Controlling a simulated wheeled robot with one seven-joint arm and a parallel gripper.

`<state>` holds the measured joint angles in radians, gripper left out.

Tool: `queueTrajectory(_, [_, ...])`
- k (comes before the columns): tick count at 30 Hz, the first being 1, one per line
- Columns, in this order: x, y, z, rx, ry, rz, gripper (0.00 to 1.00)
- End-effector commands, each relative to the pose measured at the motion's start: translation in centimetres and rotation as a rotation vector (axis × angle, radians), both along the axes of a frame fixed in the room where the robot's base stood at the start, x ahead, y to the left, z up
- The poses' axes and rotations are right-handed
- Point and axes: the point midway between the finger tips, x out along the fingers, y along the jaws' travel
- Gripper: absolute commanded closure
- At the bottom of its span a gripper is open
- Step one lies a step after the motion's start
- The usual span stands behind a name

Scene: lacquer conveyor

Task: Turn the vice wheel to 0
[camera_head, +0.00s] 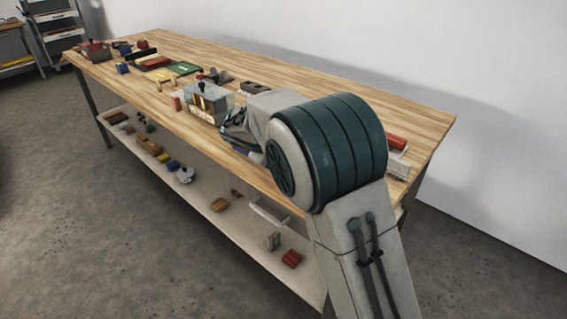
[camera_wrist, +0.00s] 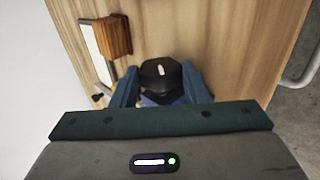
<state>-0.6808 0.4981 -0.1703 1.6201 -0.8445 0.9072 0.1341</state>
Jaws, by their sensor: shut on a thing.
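In the wrist view a black many-sided knob (camera_wrist: 152,80) with a short white mark on its top appears to be the vice wheel. The mark points roughly toward the top of the picture, and no number can be read. My gripper (camera_wrist: 168,76) is shut on the knob, one blue-grey finger on each side. Something dark blue shows just below the knob, between the fingers. In the head view a grey block-like fixture (camera_head: 207,104) stands on the bench beside my arm's end. My arm hides most of the gripper and the wheel there.
In the wrist view a wooden block (camera_wrist: 115,37) and a pale plate (camera_wrist: 92,45) lie left of the knob. The wooden bench (camera_head: 420,120) carries a green tray (camera_head: 185,68) and small parts. A red block (camera_head: 397,142) sits right of my arm. A lower shelf (camera_head: 205,215) holds loose items.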

Motion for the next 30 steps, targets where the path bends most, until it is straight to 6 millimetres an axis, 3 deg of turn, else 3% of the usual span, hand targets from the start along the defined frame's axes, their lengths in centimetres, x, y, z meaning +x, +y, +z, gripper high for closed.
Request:
queueTrajectory(22, [-0.04, 0.03, -0.01, -0.036, -0.047, 0.0, 0.82])
queueTrajectory(23, [-0.04, 0.03, -0.01, -0.036, -0.047, 0.0, 0.51])
queueTrajectory(24, [-0.04, 0.03, -0.01, -0.036, -0.046, 0.0, 0.4])
queueTrajectory(30, [-0.11, 0.07, -0.15, -0.036, -0.043, 0.001, 0.38])
